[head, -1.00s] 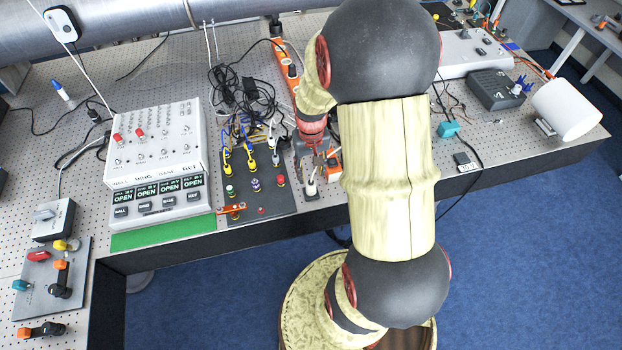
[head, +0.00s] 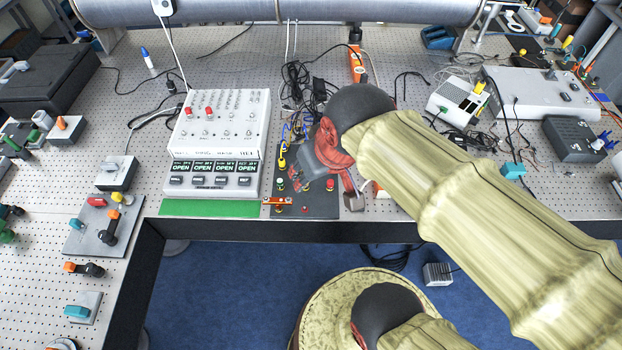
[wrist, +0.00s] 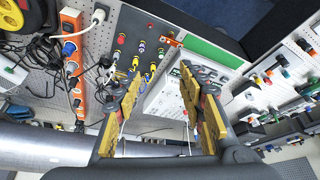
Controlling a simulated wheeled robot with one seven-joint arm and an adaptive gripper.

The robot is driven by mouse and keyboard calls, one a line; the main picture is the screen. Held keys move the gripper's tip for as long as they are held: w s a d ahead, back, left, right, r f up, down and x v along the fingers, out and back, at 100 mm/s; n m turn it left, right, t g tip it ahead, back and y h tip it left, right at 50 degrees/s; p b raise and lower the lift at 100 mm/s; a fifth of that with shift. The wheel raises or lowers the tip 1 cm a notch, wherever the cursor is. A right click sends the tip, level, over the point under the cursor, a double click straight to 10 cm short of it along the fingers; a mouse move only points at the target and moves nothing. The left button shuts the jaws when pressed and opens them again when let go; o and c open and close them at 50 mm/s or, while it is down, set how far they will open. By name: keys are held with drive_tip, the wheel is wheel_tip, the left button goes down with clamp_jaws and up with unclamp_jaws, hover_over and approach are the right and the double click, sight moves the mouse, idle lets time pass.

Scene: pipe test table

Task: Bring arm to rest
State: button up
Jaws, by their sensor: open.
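My arm reaches in from the right of the head view, its pale sleeve crossing the table's front edge and its dark elbow joint above the dark panel (head: 318,207). My gripper (head: 353,196) is partly hidden at the arm's end, above the panel's right side. In the wrist view my gripper (wrist: 160,98) is open, its two yellow-and-dark fingers wide apart with nothing between them. The panel with coloured knobs and plugs (wrist: 135,45) lies beyond the fingertips.
A white switch box (head: 222,125) with displays reading OPEN stands left of the panel, a green strip (head: 208,208) before it. An orange power strip (head: 356,62) and tangled black cables lie behind. A large metal pipe (head: 290,12) runs along the back.

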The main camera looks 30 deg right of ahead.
drive_tip(key=shift+s+a+r+n+t, duration=0.2)
drive_tip(key=shift+s+a+r, duration=0.15)
drive_tip(key=shift+s+a, duration=0.2)
drive_tip(key=shift+s+a+r+n+t, duration=0.1)
drive_tip(key=shift+s+a+r+n, duration=0.1)
drive_tip(key=shift+s+a+r, duration=0.25)
drive_tip(key=shift+s+f, duration=0.1)
drive_tip(key=shift+f, duration=0.05)
wheel_tip(320, 180, down, 12)
drive_tip(key=b, duration=1.2)
drive_tip(key=shift+c, duration=0.3)
drive_tip(key=shift+c, duration=1)
